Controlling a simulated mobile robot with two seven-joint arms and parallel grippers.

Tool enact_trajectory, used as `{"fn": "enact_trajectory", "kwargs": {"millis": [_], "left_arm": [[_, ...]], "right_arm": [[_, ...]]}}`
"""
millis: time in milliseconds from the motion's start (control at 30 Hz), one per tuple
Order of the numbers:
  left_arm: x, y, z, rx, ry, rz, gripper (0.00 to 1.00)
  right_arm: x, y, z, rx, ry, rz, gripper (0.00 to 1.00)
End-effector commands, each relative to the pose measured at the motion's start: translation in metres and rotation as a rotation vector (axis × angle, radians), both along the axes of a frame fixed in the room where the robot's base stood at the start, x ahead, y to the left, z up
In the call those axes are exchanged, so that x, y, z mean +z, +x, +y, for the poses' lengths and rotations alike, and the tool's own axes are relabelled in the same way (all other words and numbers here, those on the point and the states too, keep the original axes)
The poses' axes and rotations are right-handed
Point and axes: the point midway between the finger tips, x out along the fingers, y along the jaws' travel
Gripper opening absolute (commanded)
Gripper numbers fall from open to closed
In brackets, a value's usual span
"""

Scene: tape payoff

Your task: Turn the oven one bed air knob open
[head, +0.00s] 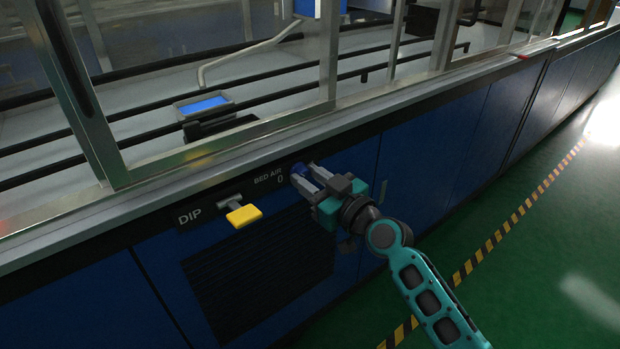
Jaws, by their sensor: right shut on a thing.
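The bed air knob (299,169) is a small blue knob on the dark front panel, just right of the white "BED AIR" label and a "0" mark. My right gripper (302,175) reaches it from the lower right, with its two grey fingers closed around the knob. The fingers hide most of the knob, so I cannot tell which way it is turned. My left gripper is not in view.
Left of the knob, a yellow handle (244,215) sticks out beside the "DIP" label. A dark louvred vent (258,270) is below. Above are a metal ledge and framed glass with a blue tray (204,104) behind. Green floor (540,250) lies open at right.

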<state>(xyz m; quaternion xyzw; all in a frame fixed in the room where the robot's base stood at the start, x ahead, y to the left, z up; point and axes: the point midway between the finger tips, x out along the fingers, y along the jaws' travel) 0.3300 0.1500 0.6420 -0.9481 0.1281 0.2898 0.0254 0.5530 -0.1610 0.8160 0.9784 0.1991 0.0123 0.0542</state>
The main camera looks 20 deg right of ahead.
Motion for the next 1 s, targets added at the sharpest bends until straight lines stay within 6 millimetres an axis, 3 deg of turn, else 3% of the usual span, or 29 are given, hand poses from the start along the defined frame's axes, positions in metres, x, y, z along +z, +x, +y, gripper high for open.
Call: {"fn": "enact_trajectory", "kwargs": {"millis": [267, 1000], "left_arm": [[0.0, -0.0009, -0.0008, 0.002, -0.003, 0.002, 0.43], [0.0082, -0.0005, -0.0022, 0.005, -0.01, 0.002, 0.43]], "right_arm": [[-0.0008, -0.0001, 0.0001, 0.0, 0.167, 0.061, 0.02], [-0.0015, -0.0003, 0.0006, 0.0, 0.826, 0.303, 0.02]]}}
